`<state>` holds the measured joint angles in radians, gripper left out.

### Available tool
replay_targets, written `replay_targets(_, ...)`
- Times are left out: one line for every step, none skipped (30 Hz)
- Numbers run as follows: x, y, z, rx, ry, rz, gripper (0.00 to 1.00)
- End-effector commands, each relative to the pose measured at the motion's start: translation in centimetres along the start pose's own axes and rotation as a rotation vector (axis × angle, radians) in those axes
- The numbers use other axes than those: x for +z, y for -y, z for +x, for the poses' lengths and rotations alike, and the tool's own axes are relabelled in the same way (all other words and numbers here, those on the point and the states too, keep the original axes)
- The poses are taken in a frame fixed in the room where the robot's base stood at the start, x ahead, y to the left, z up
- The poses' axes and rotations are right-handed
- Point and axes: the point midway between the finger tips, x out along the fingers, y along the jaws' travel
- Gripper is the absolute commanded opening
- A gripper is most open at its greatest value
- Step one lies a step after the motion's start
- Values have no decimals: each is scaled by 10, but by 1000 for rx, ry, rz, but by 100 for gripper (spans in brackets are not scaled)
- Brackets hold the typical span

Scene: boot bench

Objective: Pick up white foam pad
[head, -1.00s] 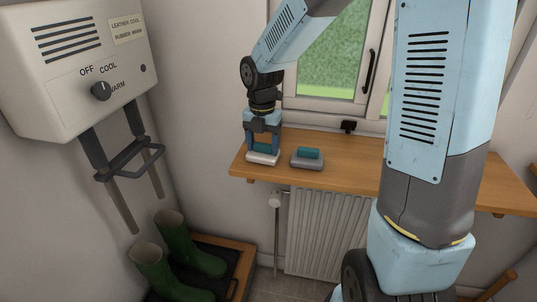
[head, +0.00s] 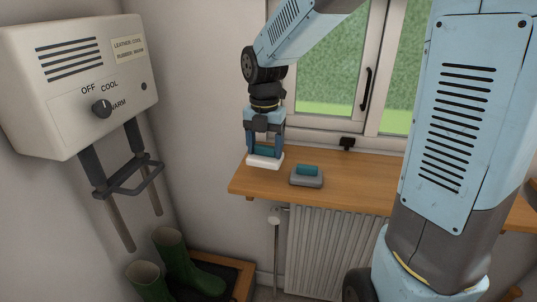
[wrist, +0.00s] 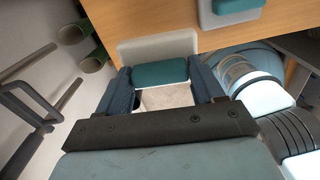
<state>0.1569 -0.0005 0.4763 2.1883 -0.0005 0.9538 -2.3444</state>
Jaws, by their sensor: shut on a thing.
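The white foam pad (head: 265,160) has a teal grip block on top and is at the left end of the wooden shelf under the window. My gripper (head: 264,150) is shut on the teal block, with the white pad below. The pad looks slightly raised above the shelf. In the wrist view the white pad (wrist: 158,46) shows beyond the teal block, which sits between the two fingers of my gripper (wrist: 160,77). The exact gap under the pad is hidden.
A grey pad (head: 307,180) with a teal block lies on the shelf (head: 350,180) to the right. A boot dryer (head: 85,85) with a dark rack hangs on the left wall. Green boots (head: 185,262) stand below. A radiator (head: 325,250) is under the shelf.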

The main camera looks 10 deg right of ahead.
Motion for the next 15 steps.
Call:
replay_targets(-6, 3, -9, 2, 5, 1, 38)
replay_targets(-9, 5, -14, 2, 5, 0, 38)
replay_targets(-14, 8, -20, 2, 5, -1, 38)
replay_targets(-17, 11, -25, 2, 5, -1, 38)
replay_targets(-22, 14, -27, 1, 4, 0, 38)
replay_targets(-28, 18, -30, 1, 3, 0, 37)
replay_targets(-33, 21, -32, 1, 4, 0, 37)
replay_targets(-37, 24, -34, 1, 3, -1, 37)
replay_targets(-42, 28, -37, 1, 4, -1, 37)
replay_targets(-47, 30, -39, 1, 3, -1, 37)
replay_targets(-51, 33, -41, 1, 3, -1, 38)
replay_targets(-56, 36, -43, 2, 3, 0, 38)
replay_targets(-59, 39, -45, 1, 3, 0, 38)
replay_targets(-63, 41, -48, 1, 3, 0, 38)
replay_targets(-67, 44, -50, 1, 2, -1, 38)
